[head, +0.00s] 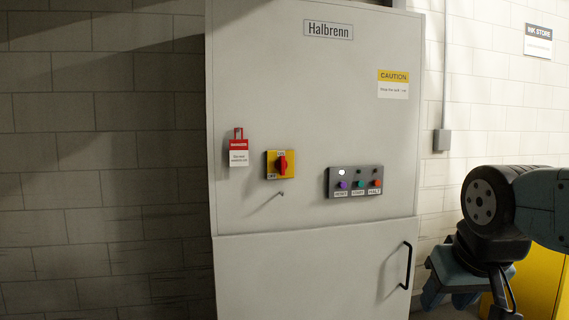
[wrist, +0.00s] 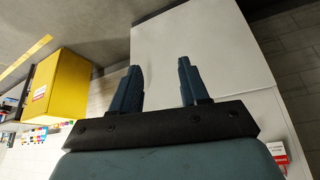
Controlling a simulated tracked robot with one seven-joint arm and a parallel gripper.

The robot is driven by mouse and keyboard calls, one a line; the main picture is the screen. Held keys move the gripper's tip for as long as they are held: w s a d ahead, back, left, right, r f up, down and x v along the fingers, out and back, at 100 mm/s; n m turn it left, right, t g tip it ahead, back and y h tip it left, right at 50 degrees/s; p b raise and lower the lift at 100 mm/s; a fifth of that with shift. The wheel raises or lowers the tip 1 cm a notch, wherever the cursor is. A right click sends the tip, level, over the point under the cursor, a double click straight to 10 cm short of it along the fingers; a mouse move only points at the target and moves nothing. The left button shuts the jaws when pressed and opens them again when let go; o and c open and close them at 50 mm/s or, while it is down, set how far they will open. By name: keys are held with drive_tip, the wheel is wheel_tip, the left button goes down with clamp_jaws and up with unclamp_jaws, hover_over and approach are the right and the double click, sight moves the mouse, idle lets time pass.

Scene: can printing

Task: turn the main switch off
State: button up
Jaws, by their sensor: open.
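The main switch (head: 281,164) is a red rotary handle on a yellow plate, on the front of the pale grey cabinet marked Halbrenn (head: 315,110). Its handle stands about upright, with small lettering above it and OFF at the lower left of the plate. My gripper (wrist: 160,68) is open and empty in the wrist view, with two dark blue fingers spread apart in front of a pale panel. The switch does not show in the wrist view. In the head view only part of my arm shows at the right, clear of the switch; the fingers cannot be made out there.
A red-and-white tag (head: 239,151) hangs left of the switch. A grey button box (head: 355,182) with a lit white lamp sits to its right. A small peg (head: 281,193) sticks out below the switch. A black door handle (head: 407,265) is lower right. A yellow box (wrist: 58,85) stands left in the wrist view.

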drive_tip(key=n+t+y, duration=0.3)
drive_tip(key=t+y, duration=0.3)
drive_tip(key=t, duration=1)
approach(283, 160)
drive_tip(key=x, duration=0.9)
drive_tip(key=shift+c, duration=0.3)
clamp_jaws()
